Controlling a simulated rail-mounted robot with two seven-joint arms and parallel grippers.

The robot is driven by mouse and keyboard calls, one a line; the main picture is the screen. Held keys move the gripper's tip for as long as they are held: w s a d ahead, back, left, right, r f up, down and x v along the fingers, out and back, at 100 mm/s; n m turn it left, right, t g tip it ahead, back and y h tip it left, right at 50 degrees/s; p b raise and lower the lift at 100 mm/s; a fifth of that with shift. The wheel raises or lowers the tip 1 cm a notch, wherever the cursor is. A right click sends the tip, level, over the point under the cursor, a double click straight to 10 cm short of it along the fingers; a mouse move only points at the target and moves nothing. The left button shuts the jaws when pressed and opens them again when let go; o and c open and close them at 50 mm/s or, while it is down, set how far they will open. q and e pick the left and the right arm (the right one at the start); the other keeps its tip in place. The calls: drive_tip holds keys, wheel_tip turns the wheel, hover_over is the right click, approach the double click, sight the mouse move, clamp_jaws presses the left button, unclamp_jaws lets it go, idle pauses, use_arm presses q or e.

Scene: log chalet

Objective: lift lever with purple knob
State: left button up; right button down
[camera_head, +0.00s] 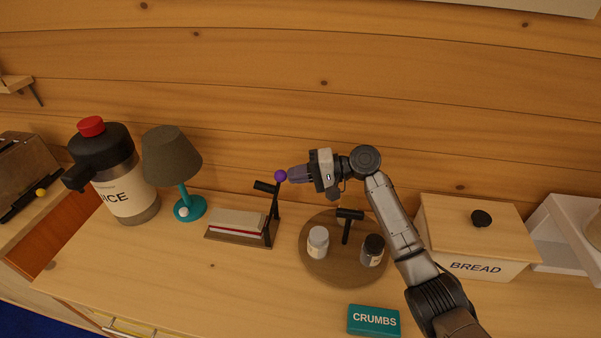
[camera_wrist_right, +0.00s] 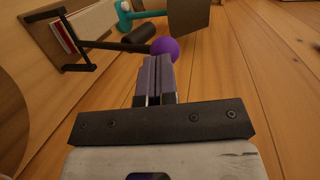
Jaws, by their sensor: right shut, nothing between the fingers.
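The purple knob (camera_head: 280,175) sits at the top of a thin black lever (camera_head: 274,212), which stands upright at the right end of a wooden holder (camera_head: 214,236) with white and red contents. A short black cylinder (camera_head: 266,186) juts out beside the knob. My right gripper (camera_head: 291,175) is shut and empty, its fingertips close at the knob's right side. In the right wrist view the knob (camera_wrist_right: 165,48) is just beyond the fingertips (camera_wrist_right: 157,62); I cannot tell whether they touch. My left gripper is not in view.
A round wooden tray (camera_head: 323,276) with jars stands below my right gripper. A teal lamp (camera_head: 188,208) and a big jug (camera_head: 128,187) are left of the holder. A bread box (camera_head: 455,240) is at right, a teal crumbs box (camera_head: 373,320) in front. The counter's front left is clear.

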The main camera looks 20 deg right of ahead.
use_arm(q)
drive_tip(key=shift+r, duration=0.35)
use_arm(e)
drive_tip(key=shift+w+a+r, duration=0.1)
drive_tip(key=shift+a, duration=0.05)
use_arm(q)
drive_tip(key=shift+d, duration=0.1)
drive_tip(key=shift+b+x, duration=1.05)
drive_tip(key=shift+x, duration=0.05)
use_arm(e)
drive_tip(key=f+v, duration=0.1)
drive_tip(key=v, duration=1.2)
drive_tip(key=shift+s+d, duration=0.2)
drive_tip(key=shift+d, duration=0.3)
